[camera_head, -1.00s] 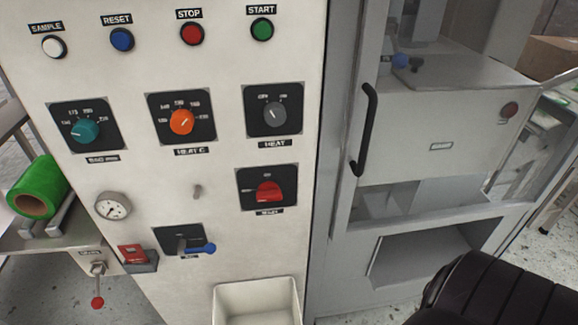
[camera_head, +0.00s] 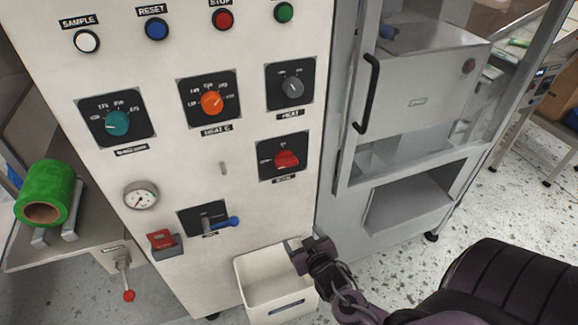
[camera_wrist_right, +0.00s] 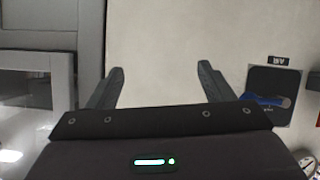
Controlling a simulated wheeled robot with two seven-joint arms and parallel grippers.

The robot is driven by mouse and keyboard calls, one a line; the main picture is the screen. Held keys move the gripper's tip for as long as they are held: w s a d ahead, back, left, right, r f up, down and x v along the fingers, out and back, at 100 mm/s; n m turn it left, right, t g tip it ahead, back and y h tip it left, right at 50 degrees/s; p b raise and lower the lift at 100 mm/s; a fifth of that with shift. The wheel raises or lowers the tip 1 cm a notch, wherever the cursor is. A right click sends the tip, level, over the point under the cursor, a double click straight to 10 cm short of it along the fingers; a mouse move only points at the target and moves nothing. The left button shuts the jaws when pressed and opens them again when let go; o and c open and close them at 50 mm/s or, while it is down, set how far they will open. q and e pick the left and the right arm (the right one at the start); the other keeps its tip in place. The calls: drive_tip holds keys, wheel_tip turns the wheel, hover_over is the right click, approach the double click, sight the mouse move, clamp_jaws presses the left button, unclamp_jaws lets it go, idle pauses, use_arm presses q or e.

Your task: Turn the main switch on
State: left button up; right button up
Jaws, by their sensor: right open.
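The main switch looks to be the red rotary knob (camera_head: 286,159) on a black plate at the right of the pale control panel (camera_head: 180,50). Its label is too blurred to read surely, and so is its exact setting. My right gripper (camera_head: 305,248) is below it and a little to its right, over the rim of the white bin, apart from the knob. In the right wrist view the right gripper (camera_wrist_right: 161,68) is open with nothing between its fingers, facing bare panel. The red knob does not show there. My left gripper is out of view.
Above the red knob is a grey HEAT knob (camera_head: 292,88); orange (camera_head: 212,102) and teal (camera_head: 117,123) knobs sit left. A blue-handled lever (camera_head: 222,222) is lower left. A white bin (camera_head: 250,280) stands below. A cabinet with a black handle (camera_head: 370,92) is on the right.

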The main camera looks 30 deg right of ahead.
sight(288, 165)
wheel_tip(288, 165, up, 19)
drive_tip(key=w+m+t, duration=0.2)
drive_tip(key=t, duration=0.3)
drive_tip(key=shift+h, duration=0.3)
drive_tip(key=x, duration=0.2)
drive_tip(key=p+x, duration=0.1)
drive_tip(key=x, duration=0.2)
drive_tip(key=p+x, duration=0.1)
drive_tip(key=x, duration=0.1)
drive_tip(key=shift+w+r, duration=0.3)
drive_tip(key=c, duration=1)
